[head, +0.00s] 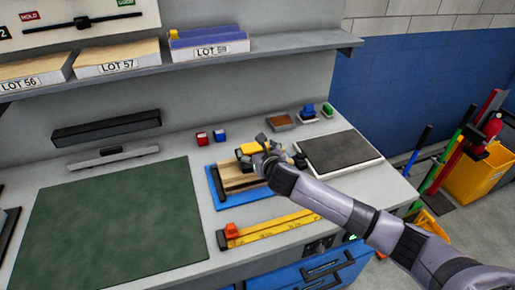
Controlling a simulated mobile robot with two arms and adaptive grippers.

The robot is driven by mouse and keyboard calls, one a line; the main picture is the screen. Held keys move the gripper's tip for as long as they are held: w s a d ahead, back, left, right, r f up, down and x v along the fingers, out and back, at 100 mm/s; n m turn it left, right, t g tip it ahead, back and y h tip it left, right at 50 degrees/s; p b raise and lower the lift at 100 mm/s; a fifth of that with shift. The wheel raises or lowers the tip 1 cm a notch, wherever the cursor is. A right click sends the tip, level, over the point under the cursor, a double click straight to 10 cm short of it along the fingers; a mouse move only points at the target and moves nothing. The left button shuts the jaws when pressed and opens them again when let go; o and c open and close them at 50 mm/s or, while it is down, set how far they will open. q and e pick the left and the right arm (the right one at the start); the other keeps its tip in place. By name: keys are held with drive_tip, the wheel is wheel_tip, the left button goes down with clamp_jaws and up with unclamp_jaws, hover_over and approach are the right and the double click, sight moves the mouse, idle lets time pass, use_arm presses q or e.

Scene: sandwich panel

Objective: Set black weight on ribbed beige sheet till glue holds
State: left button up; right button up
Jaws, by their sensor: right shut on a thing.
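The ribbed beige sheet (234,180) lies on a blue tray or mat (214,197) at the middle right of the bench. My right gripper (260,151) reaches in from the right, over the far part of the sheet. It is shut on a small block with yellow on it and dark sides (246,149), which looks like the black weight. My gripper and wrist hide much of the block and the sheet's right side. I cannot tell whether the block touches the sheet. My left gripper is not in view.
A green mat (110,225) lies clear at left. A yellow ruler (275,227) with a red piece (231,230) lies in front of the sheet. A dark-topped slab (340,150) is to the right. Red (201,138) and blue (219,135) blocks stand behind. A shelf (270,44) overhangs the back.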

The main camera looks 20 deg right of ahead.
drive_tip(key=shift+r, duration=0.2)
drive_tip(key=shift+w+f, duration=0.1)
drive_tip(key=shift+f, duration=0.05)
drive_tip(key=o, duration=1.5)
drive_tip(key=shift+f, duration=0.4)
drive_tip(key=o, duration=0.4)
drive_tip(key=shift+s+r, duration=0.15)
drive_tip(key=shift+s, duration=0.1)
drive_tip(key=shift+w, duration=0.1)
